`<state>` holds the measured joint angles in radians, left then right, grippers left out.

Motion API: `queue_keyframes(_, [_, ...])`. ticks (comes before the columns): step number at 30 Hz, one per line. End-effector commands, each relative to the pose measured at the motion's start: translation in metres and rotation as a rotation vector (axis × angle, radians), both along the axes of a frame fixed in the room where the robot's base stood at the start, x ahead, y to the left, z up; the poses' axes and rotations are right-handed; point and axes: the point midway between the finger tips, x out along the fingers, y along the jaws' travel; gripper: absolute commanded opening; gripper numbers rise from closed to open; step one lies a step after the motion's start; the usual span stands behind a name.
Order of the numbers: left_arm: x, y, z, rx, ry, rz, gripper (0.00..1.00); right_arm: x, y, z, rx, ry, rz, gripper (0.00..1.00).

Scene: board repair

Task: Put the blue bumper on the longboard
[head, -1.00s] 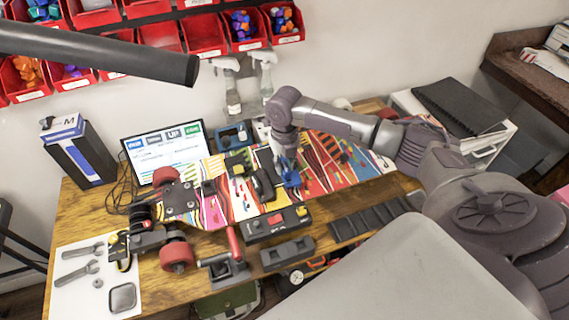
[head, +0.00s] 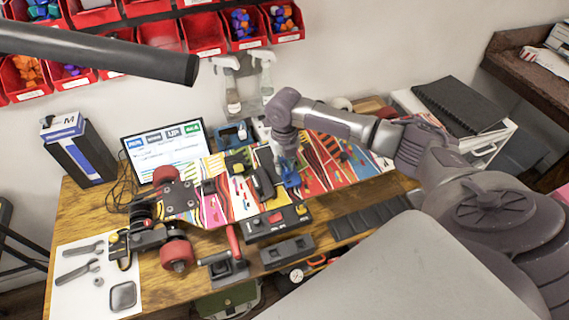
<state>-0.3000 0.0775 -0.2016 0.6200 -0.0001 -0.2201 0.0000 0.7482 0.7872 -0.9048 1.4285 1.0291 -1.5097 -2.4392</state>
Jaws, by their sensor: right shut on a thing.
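The longboard (head: 335,160) lies upside down across the workbench, with a colourful patterned deck and red wheels at its left end. My right gripper (head: 290,176) points down over the middle of the deck. It is shut on the blue bumper (head: 291,180), which is small and partly hidden by the fingers. The bumper is at or just above the deck; I cannot tell whether it touches. My left gripper is not in view.
Red bins (head: 205,36) hang on the wall. A monitor (head: 165,148) and spray bottles (head: 262,75) stand behind the board. A black-and-red device (head: 277,222) and a grey vise-like tool (head: 225,268) lie in front. Wrenches lie on a white mat (head: 72,292) at the left.

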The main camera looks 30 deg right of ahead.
Motion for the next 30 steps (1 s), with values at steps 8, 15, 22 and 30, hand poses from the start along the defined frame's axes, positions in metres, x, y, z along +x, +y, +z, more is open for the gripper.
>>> queue_keyframes(8, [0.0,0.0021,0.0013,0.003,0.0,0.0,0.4,-0.0001,0.0006,-0.0053,0.0,0.0,0.0,0.0])
queue_keyframes(15, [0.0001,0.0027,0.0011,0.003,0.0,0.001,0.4,-0.0001,0.0006,-0.0052,0.0,0.0,0.0,0.35])
queue_keyframes(22, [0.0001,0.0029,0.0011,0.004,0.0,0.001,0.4,0.0,0.0005,-0.0051,0.0,0.0,0.0,0.51])
queue_keyframes(30, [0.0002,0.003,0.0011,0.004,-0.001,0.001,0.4,-0.0001,0.0004,-0.0052,0.0,0.0,0.0,0.4])
